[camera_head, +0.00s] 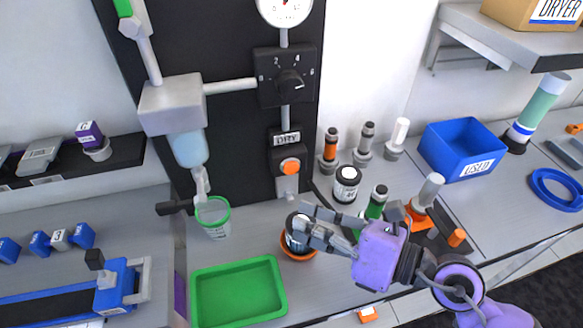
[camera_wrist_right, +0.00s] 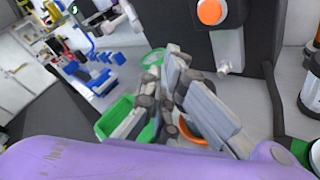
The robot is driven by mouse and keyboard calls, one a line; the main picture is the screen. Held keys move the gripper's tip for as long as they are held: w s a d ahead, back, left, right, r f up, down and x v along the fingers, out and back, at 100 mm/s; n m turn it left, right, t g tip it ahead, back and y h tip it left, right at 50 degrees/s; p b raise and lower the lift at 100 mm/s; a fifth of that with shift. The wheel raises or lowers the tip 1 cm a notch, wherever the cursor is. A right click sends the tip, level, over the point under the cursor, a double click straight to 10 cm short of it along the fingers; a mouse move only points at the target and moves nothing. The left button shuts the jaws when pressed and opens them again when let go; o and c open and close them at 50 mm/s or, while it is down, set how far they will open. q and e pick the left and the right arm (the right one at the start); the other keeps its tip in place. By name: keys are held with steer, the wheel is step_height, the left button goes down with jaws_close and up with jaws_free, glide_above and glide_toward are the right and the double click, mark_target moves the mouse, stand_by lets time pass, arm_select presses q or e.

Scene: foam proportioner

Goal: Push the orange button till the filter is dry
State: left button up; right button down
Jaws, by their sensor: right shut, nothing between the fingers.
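The round orange button (camera_head: 290,167) sits on a dark box below a "DRY" label (camera_head: 287,139) on the black panel. In the right wrist view the button (camera_wrist_right: 209,11) is at the top edge. A pale blue translucent bowl (camera_head: 190,148), possibly the filter housing, hangs under a grey block at the panel's left; I cannot tell whether it is dry. My right gripper (camera_head: 302,226) is shut and empty, below the button and apart from it. It partly hides a dark jar in an orange dish (camera_head: 297,254). My left gripper is not in view.
A green tray (camera_head: 237,291) and a green-rimmed cup (camera_head: 213,217) stand left of my gripper. Jars and bottles, including a black-and-white jar (camera_head: 346,184), stand to its right. A blue "USED" bin (camera_head: 462,148) is farther right. The space directly before the button looks clear.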

mark_target(291, 168)
steer(key=w, duration=0.2)
steer(key=w+a, duration=0.1)
steer(key=w, duration=0.1)
steer(key=w+a, duration=0.1)
steer(key=shift+w, duration=0.55)
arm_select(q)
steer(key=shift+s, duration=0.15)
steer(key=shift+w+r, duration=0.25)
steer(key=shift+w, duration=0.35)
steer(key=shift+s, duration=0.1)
arm_select(e)
steer(key=shift+w, duration=0.1)
